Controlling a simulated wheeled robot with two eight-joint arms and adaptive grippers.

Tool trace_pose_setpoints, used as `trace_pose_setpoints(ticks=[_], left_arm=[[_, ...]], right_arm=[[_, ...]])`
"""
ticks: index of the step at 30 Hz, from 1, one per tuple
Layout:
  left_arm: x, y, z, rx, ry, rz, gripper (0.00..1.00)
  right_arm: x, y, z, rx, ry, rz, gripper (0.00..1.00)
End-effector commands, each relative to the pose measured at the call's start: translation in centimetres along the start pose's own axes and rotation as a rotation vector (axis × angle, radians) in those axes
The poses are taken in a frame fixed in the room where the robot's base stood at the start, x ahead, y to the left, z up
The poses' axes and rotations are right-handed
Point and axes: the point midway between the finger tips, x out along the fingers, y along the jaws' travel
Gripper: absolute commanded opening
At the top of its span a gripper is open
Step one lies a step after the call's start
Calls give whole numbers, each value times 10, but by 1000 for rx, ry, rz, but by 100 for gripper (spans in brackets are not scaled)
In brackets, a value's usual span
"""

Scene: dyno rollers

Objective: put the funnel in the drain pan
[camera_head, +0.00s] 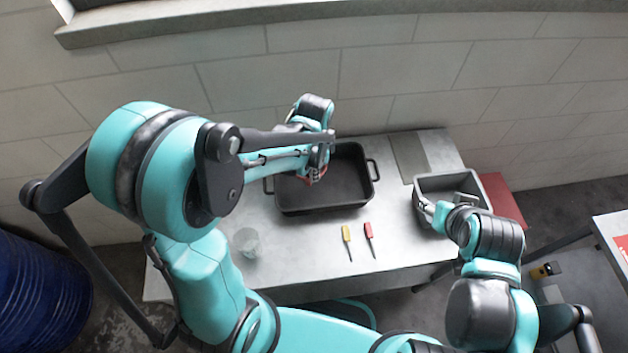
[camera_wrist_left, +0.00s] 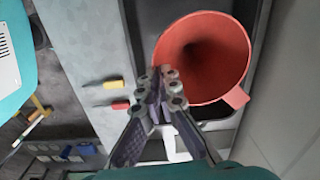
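The red funnel (camera_wrist_left: 203,55) shows in the left wrist view with its wide mouth towards the camera. In the head view only a small red part of the funnel (camera_head: 316,177) shows below my left gripper (camera_head: 322,160). The left gripper's fingertips (camera_wrist_left: 162,88) are close together on the funnel's rim. The drain pan (camera_head: 349,188) is a black rectangular pan with side handles on the table. The funnel and gripper overlap the pan's left part in the head view; their height above its floor is unclear. My right gripper (camera_head: 432,208) is by the grey bin, its fingers hard to make out.
A grey bin (camera_head: 424,183) stands on the table's right side. Yellow (camera_head: 346,234) and red (camera_head: 369,231) screwdrivers lie in front of the pan. A clear container (camera_head: 247,242) stands at the front left. A wall rises behind the table.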

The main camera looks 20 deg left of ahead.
Motion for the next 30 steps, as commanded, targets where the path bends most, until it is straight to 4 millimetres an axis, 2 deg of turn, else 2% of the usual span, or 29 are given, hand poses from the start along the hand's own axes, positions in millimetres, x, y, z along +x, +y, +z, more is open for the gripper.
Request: trace_pose_setpoints(ticks=[9, 21, 24, 30], left_arm=[[40, 0, 0, 0, 0, 0, 0], [45, 1, 0, 0, 0, 0, 0], [43, 1, 0, 0, 0, 0, 26], [43, 1, 0, 0, 0, 0, 26]], right_arm=[[10, 0, 7, 0, 0, 0, 50], [14, 0, 10, 0, 0, 0, 50], [12, 0, 9, 0, 0, 0, 50], [12, 0, 9, 0, 0, 0, 50]])
